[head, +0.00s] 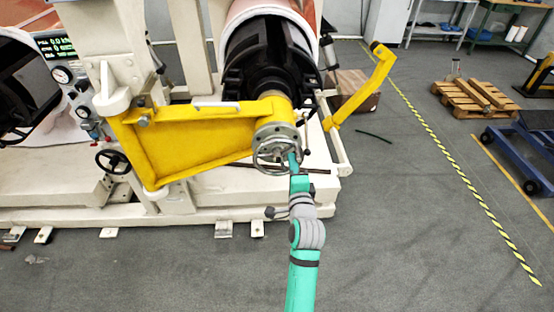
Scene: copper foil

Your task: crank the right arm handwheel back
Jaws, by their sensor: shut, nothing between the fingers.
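The right arm handwheel (267,161), a grey metal wheel, sits at the right end of the yellow swing arm (200,138), below a round metal flange (278,130). My gripper (293,158) is at the right side of this wheel, at the tip of my teal and grey arm. It is shut and holds nothing. The fingertips are too small and partly hidden to tell whether they touch the rim.
A black handwheel (113,161) is on the machine's left part. A black roll mandrel (266,58) is behind the yellow arm. A yellow lever (362,88) stands out to the right. Open grey floor (400,230) lies right, with a pallet (472,98) beyond.

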